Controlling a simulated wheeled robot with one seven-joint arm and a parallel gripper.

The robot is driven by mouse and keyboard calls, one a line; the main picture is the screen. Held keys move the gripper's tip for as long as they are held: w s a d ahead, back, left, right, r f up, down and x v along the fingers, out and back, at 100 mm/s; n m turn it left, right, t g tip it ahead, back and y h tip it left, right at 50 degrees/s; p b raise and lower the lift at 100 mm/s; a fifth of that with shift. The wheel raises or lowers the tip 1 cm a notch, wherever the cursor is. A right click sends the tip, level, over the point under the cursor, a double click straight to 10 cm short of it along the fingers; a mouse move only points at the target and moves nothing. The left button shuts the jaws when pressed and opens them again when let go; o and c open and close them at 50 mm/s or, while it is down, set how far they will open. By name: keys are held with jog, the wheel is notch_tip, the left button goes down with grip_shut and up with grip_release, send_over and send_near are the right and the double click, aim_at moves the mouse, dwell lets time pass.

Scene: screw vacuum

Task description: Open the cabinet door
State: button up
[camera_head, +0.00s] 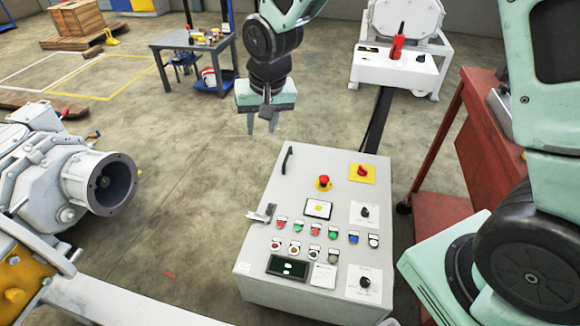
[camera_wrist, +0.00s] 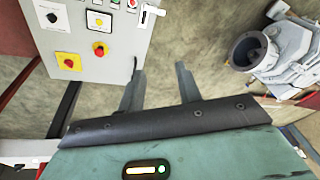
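The grey control cabinet (camera_head: 330,235) stands in the lower middle of the head view, its door face covered with buttons. A black bar handle (camera_head: 287,160) is at the door's far left edge. A metal latch lever (camera_head: 262,214) sticks out at the left edge, nearer the camera. My gripper (camera_head: 262,122) is open and empty, beyond the cabinet's far left corner and apart from it. In the wrist view the cabinet door (camera_wrist: 112,35) is at upper left, with the latch lever (camera_wrist: 150,14) at the top. My two fingers (camera_wrist: 160,82) are spread with only floor between them.
A grey machine with a round flange (camera_head: 105,180) stands at left. A red cart (camera_head: 470,150) is close on the right. A white machine (camera_head: 398,65) and a workbench (camera_head: 190,42) stand farther back. The floor left of the cabinet is clear.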

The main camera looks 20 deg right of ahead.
jog(key=w+d+f+m+t+h+b, duration=0.1)
jog(key=w+d+f+m+b, duration=0.2)
jog(key=w+d+f, duration=0.6)
jog(key=m+t+h+b, duration=0.1)
jog(key=m+b, duration=0.2)
jog(key=m, duration=0.1)
send_near(288, 155)
jog(key=shift+n, duration=0.3)
jog(key=b+x, duration=0.2)
jog(key=x, duration=0.5)
jog(key=shift+w+f, duration=0.2)
jog(key=shift+f, duration=0.2)
grip_shut()
